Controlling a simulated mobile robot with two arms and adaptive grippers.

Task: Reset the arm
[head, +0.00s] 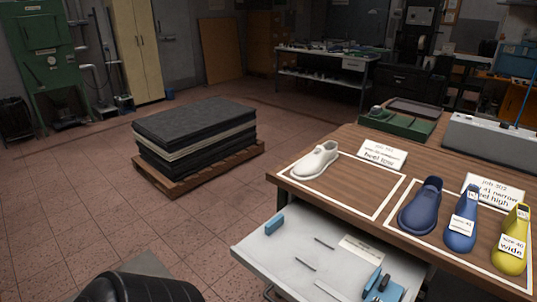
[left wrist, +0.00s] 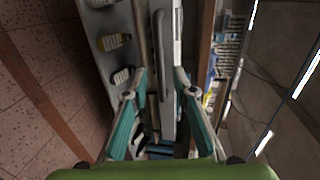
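In the head view a white shoe last (head: 316,160) lies in the left outlined area of the wooden table (head: 350,148), by a card reading "heel low". A dark blue last (head: 420,207), a blue last (head: 462,222) and a yellow last (head: 513,240) stand in the right outlined area. The latter two carry labels, and a card (head: 492,190) stands behind them. My left gripper (left wrist: 160,78) shows only in the left wrist view, teal fingers apart, with nothing visibly gripped. Labelled objects (left wrist: 114,42) lie beyond it on the left. My right gripper is in neither view.
An open drawer (head: 290,245) under the table holds a blue block (head: 274,223) and small tools. A green tray (head: 402,122) and a grey box (head: 490,140) stand at the table's back. A pallet with dark slabs (head: 195,135) sits on otherwise open floor at left.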

